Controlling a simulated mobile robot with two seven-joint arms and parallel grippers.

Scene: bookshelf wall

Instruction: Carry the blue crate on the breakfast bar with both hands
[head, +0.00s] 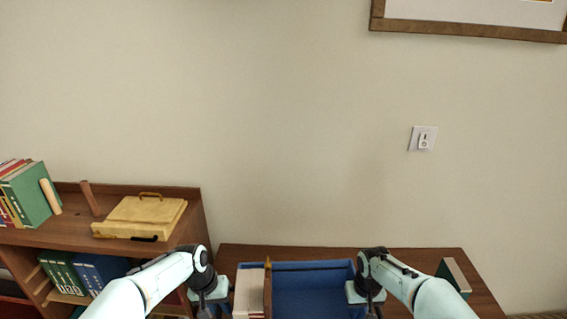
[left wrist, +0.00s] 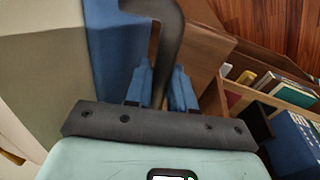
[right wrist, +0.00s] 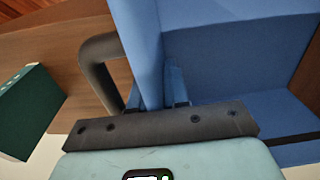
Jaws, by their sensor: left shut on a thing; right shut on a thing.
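The blue crate (head: 312,292) is at the bottom middle of the head view, its lower part cut off by the frame edge. A cream block (head: 248,293) and a thin wooden piece (head: 267,290) show in its left part. My left gripper (head: 214,303) is at its left side; in the left wrist view the fingers (left wrist: 162,88) are closed around a dark curved handle. My right gripper (head: 366,298) is at its right side; in the right wrist view the fingers (right wrist: 160,85) are closed at the blue wall (right wrist: 140,40) beside a dark handle (right wrist: 98,70).
A brown wooden top (head: 420,262) lies under and behind the crate, with a dark green book (head: 453,276) at right. A low bookshelf (head: 190,215) stands at left, with books (head: 27,195) and a yellow case (head: 146,215) on top. Whether the crate touches the top cannot be seen.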

